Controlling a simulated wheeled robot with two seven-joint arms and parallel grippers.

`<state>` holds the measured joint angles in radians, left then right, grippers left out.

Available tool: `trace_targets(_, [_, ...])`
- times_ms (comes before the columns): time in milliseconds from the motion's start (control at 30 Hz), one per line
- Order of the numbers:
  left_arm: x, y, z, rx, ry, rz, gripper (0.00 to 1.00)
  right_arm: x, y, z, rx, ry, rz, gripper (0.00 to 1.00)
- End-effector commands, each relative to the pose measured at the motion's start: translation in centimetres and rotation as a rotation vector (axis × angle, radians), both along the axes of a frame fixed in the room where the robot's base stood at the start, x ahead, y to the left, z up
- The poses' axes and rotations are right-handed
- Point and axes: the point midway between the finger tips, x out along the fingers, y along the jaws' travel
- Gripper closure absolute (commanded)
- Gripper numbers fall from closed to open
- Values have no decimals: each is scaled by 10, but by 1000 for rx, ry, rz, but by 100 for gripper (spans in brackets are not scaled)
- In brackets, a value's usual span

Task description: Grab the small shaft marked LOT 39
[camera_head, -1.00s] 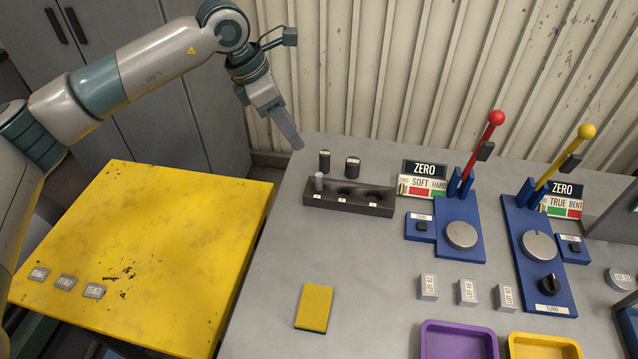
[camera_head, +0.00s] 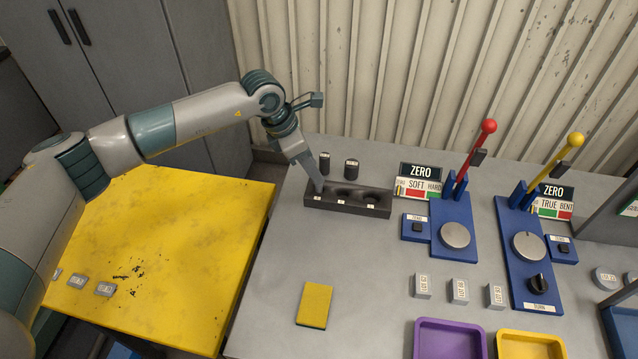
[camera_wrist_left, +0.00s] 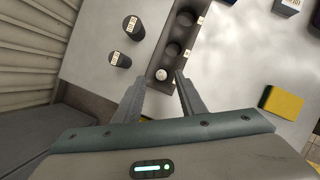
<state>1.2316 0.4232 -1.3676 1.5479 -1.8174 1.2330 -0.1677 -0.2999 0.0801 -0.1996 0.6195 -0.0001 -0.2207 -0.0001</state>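The black rack (camera_head: 365,208) with a row of round holes stands near the back left of the grey bench. A small pale shaft (camera_wrist_left: 161,74) shows end-on in the rack's end hole in the left wrist view; no mark on it can be read. My left gripper (camera_head: 318,186) points down at that end of the rack and hides the shaft in the head view. In the left wrist view its two fingers (camera_wrist_left: 159,82) are apart, with the shaft's end between their tips; no contact is visible. My right gripper is not in view.
Two dark labelled cylinders (camera_head: 324,163) (camera_head: 351,169) stand behind the rack, close to my left gripper. Blue lever fixtures (camera_head: 456,238) stand to the right. A yellow sponge (camera_head: 314,305) lies in front, with clear bench around it. A ribbed wall (camera_head: 380,80) closes the back.

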Motion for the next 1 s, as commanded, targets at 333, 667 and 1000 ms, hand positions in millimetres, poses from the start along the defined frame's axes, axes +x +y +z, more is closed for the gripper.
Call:
trace_targets(333, [0,0,-1,0,1,0,63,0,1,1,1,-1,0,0])
trace_targets(667, [0,-8,-23,1,4,0,63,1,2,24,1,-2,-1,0])
trace_targets(1000, [3,-17,-50,0,1,0,63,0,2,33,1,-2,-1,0])
